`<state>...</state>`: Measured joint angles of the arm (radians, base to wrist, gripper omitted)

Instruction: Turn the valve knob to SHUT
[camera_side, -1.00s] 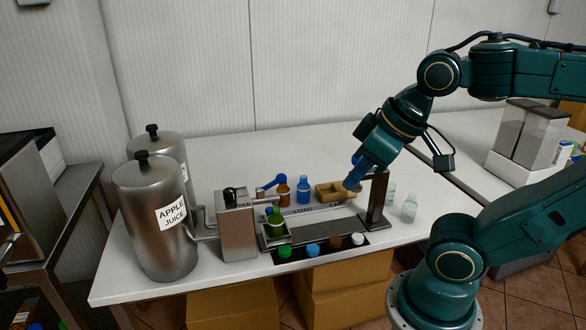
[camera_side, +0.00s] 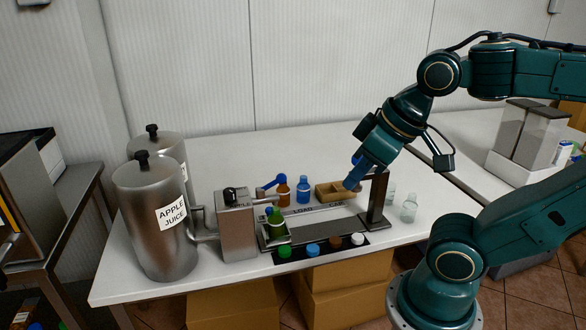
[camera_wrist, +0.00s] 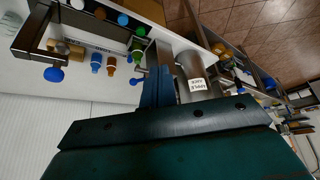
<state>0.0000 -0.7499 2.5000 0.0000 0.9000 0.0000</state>
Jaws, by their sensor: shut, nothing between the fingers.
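A steel dispenser box (camera_side: 237,230) stands beside the apple juice tank. A small black knob (camera_side: 231,194) sits on its top; its marking is too small to read. A blue lever (camera_side: 274,182) sticks out at the box's right. My gripper (camera_side: 352,184) is shut and empty, pointing down near the dark post, well right of the box and apart from the knob. In the wrist view my blue fingers (camera_wrist: 156,88) are together. The knob's setting cannot be told.
The apple juice tank (camera_side: 152,225) and a second tank stand at left. A green bottle (camera_side: 276,222) stands in the tray beside the box. A dark post (camera_side: 376,203) is near my gripper.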

